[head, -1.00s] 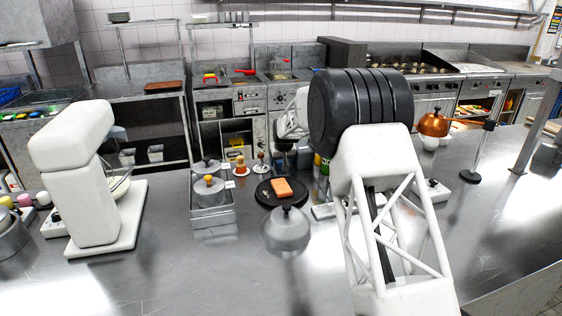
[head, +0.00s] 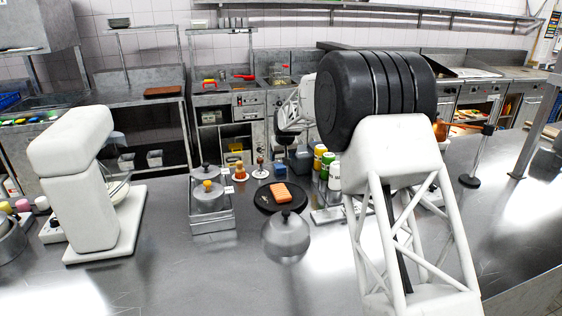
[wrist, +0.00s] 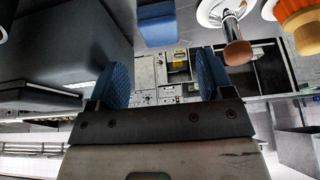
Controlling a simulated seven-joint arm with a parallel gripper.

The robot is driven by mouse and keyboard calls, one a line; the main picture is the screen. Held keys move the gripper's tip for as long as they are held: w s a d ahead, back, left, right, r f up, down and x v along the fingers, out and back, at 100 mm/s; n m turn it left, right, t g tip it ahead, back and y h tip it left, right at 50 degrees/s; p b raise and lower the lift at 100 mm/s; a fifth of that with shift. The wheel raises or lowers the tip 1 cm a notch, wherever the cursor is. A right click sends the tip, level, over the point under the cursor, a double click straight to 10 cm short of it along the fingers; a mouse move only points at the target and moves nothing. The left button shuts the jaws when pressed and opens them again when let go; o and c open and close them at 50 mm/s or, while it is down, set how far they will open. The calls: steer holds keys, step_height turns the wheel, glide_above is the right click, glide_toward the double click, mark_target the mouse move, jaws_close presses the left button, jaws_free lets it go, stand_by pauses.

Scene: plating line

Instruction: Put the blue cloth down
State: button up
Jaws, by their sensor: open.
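My gripper (wrist: 162,82) is open, its two blue-padded fingers apart with nothing between them in the wrist view. A blue block-like thing (wrist: 157,25), which may be the folded blue cloth, lies beyond the fingertips at the top middle, apart from them. In the head view a small blue-grey thing (head: 300,160) stands behind the black plate; I cannot tell whether it is the same thing. My gripper's end is small and dark there, above the back of the counter, its fingertips unclear.
A black round plate (head: 263,201) holds an orange block (head: 281,192). A metal tray (head: 212,222) with lidded pots is left of it, a glossy dome (head: 286,238) in front. Yellow and green bottles (head: 326,165) stand close right of my gripper. The front counter (head: 190,280) is clear.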

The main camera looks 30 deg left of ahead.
steer(key=shift+v, duration=2.75)
